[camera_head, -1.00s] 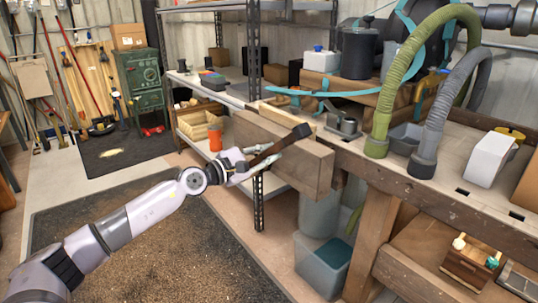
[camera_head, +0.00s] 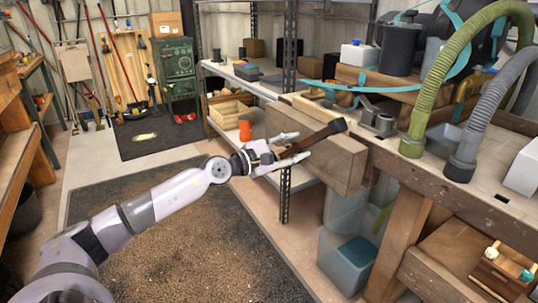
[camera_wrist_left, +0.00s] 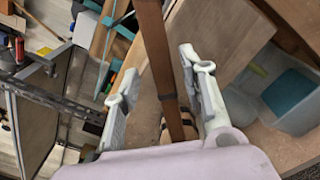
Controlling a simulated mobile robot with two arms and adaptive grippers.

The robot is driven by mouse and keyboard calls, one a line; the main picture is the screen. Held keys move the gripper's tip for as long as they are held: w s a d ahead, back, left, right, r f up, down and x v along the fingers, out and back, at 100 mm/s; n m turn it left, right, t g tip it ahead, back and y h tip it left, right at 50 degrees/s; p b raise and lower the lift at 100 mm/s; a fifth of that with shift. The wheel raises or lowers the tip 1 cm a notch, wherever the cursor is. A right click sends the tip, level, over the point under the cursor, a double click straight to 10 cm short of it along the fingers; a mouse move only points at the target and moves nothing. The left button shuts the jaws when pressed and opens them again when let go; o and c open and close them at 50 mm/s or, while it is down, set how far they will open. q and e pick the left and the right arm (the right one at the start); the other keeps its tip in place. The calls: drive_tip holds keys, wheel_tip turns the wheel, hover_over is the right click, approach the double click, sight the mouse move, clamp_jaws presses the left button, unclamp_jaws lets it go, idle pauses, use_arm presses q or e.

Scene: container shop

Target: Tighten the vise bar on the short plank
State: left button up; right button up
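The vise bar (camera_head: 325,133), a dark brown wooden handle, slants across the front of the vise's thick wooden jaw (camera_head: 335,165) at the end of the workbench. A light strip of wood (camera_head: 312,110) lies behind the jaw's top edge; I cannot tell surely if it is the short plank. My left gripper (camera_head: 303,146) is in front of the jaw with its fingers spread to either side of the bar. In the left wrist view the bar (camera_wrist_left: 154,40) runs between the open fingers (camera_wrist_left: 157,78), nearer the right one, with a gap at the left one. My right gripper is out of view.
The workbench (camera_head: 430,175) holds a green hose (camera_head: 425,80), a grey hose (camera_head: 482,110) and a dark canister (camera_head: 400,48). A metal shelf (camera_head: 250,85) with an orange cup (camera_head: 245,128) stands behind my gripper. Plastic bins (camera_head: 345,258) sit below.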

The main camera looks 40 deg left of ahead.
use_arm(q)
drive_tip(key=v, duration=1)
drive_tip(key=shift+s, duration=0.35)
drive_tip(key=shift+a, duration=0.1)
